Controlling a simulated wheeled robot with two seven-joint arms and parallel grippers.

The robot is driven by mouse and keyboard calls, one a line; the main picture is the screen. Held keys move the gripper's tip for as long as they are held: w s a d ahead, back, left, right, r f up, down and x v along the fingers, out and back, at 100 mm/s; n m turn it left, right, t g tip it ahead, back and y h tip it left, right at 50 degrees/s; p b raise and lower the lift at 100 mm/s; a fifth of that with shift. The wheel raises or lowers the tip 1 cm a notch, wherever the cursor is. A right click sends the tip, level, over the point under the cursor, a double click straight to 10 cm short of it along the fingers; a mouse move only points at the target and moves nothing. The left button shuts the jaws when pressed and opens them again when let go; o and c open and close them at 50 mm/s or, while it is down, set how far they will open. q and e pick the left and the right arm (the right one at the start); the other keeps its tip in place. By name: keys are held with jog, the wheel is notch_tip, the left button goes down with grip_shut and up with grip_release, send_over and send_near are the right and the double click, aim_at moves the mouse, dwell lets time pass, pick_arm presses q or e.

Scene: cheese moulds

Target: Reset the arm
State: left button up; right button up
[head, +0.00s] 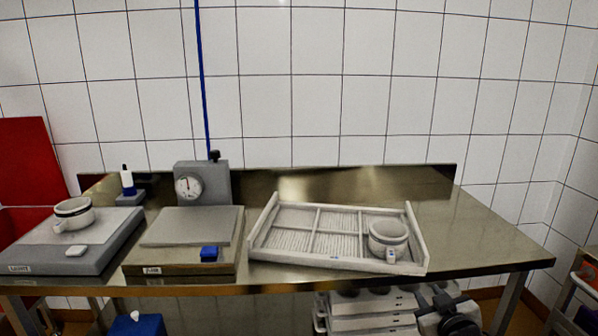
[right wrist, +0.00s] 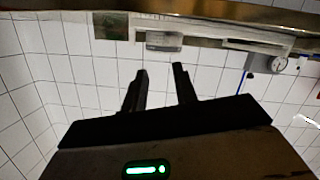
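My right gripper (head: 440,296) is low at the right, in front of the table's front edge and below the tabletop. In the right wrist view its two dark fingers (right wrist: 158,70) stand apart with nothing between them. A white mould with a handle (head: 388,238) stands in the right compartment of the divided tray (head: 338,264). Another white mould (head: 73,213) stands on the grey slab (head: 112,240) at the far left. My left gripper is not in view.
A scale-like unit with a round dial (head: 188,186) and a blue block (head: 209,254) stands left of the tray. A small dark-blue-and-white bottle (head: 127,181) is behind. White stacked trays (head: 372,312) sit under the table, beside my right gripper. The tabletop (head: 480,238) right of the tray is clear.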

jog(key=s+a+f+g+y, duration=0.1)
jog(key=s+a+f, duration=0.3)
jog(key=s, duration=0.6)
jog(key=s+a+f+g, duration=0.2)
jog(key=s+a+f, duration=0.2)
jog(key=s+f, duration=0.3)
jog(key=s+a+f+m+g+y, duration=0.1)
jog(key=s+a+f, duration=0.3)
jog(key=s, duration=0.9)
jog(key=shift+s+a+f+g+y, duration=0.3)
jog(key=shift+s+f+g, duration=0.1)
jog(key=shift+f+g, duration=0.3)
